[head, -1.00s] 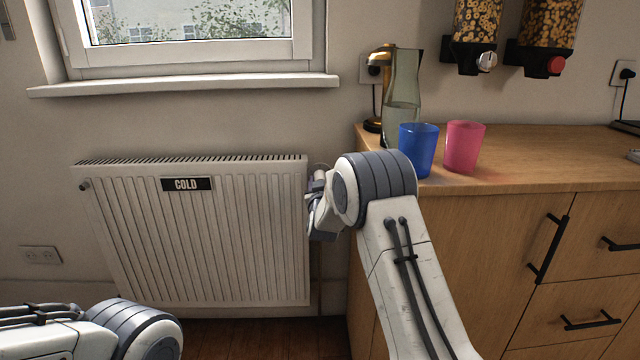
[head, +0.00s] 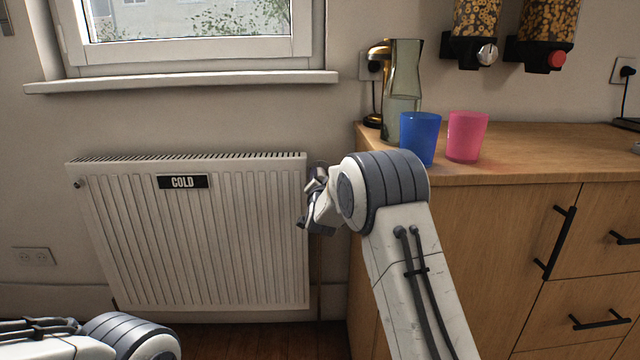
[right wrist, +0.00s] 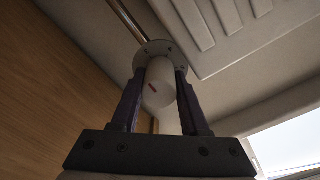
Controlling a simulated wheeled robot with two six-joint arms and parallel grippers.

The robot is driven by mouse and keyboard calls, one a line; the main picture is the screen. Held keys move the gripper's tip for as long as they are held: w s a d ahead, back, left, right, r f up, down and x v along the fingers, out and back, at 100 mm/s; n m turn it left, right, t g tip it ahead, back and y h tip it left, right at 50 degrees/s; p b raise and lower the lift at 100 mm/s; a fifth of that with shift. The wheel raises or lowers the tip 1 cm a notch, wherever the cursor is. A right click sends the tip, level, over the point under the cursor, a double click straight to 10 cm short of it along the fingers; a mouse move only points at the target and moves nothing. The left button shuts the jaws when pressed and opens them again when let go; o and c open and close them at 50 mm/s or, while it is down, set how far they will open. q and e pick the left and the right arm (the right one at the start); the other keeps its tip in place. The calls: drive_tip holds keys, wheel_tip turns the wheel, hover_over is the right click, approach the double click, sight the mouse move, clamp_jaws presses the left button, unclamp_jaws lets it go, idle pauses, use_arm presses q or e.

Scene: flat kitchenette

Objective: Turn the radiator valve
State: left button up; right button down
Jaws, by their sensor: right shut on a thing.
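The white radiator (head: 200,235) hangs on the wall under the window, with a black sign reading "COLD" (head: 183,182). In the right wrist view the radiator valve (right wrist: 158,88) is a pale rounded knob with a small red mark, in front of a round grey collar. My right gripper (head: 314,200) is at the radiator's right edge, where it mostly hides the valve in the head view. Its two dark fingers are shut on the valve's sides in the right wrist view (right wrist: 160,80). My left arm shows at the lower left; its gripper is out of view.
A wooden counter (head: 540,165) stands close to the right of my right arm. It bears a blue cup (head: 420,138), a pink cup (head: 467,136) and a greenish glass carafe (head: 402,85). A windowsill (head: 180,82) juts out above the radiator.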

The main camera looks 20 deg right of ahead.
drive_tip(key=m+b, duration=0.3)
drive_tip(key=m, duration=0.2)
drive_tip(key=shift+f+m+b, duration=0.3)
drive_tip(key=shift+f+b, duration=0.1)
drive_tip(key=m+b, duration=0.3)
drive_tip(key=m, duration=0.1)
drive_tip(key=shift+b, duration=0.35)
drive_tip(key=shift+r+m+b, duration=0.15)
drive_tip(key=shift+m+b, duration=0.35)
drive_tip(key=shift+m, duration=0.2)
drive_tip(key=shift+c, duration=2)
unclamp_jaws()
drive_tip(key=shift+r, duration=0.1)
drive_tip(key=shift+s, duration=0.1)
